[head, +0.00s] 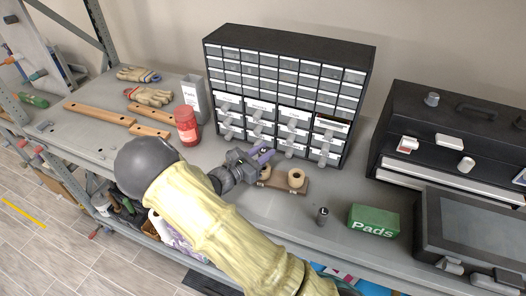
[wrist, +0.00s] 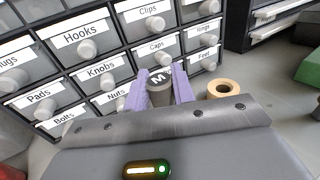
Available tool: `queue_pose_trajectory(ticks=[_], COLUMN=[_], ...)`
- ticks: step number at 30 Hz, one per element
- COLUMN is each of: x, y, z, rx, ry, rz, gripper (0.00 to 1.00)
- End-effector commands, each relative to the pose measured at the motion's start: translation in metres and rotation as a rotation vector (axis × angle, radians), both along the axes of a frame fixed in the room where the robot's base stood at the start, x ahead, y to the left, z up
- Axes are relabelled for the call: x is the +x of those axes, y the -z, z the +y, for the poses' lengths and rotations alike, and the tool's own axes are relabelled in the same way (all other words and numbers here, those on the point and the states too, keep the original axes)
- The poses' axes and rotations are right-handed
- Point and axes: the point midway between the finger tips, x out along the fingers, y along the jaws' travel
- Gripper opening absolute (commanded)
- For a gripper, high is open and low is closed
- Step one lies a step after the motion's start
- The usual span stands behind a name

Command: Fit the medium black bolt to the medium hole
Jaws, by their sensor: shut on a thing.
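My gripper (head: 262,156) is over the bench in front of the drawer cabinet. In the wrist view its purple fingers (wrist: 161,88) are shut on a dark bolt (wrist: 159,77) with a white M on its top. A wooden base (head: 291,187) carries pale ring-shaped sleeves, one at its right (head: 297,179) and one partly covered by the gripper at its left (head: 265,173). The wrist view shows one sleeve (wrist: 222,90) with an open hole, right of the held bolt. What lies under the bolt is hidden. Another dark bolt (head: 322,216) stands on the bench to the right.
A black cabinet of labelled drawers (head: 290,50) stands close behind. A green Pads box (head: 374,222), a dark tray (head: 470,225) and a black toolbox (head: 440,130) are at right. A red jar (head: 187,126), gloves (head: 150,96) and wooden bars (head: 100,114) are at left.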

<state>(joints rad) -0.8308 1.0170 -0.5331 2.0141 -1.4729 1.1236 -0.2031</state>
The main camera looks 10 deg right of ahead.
Motion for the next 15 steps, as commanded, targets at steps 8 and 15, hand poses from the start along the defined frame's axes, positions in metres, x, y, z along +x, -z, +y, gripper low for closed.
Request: queue_pose_trajectory(ticks=[8,15], x=[0.0,0.0], y=[0.008,0.013], z=[0.0,0.0], rx=[-0.001,-0.001], ry=[0.0,0.0], rz=[0.0,0.0], gripper=[0.0,0.0])
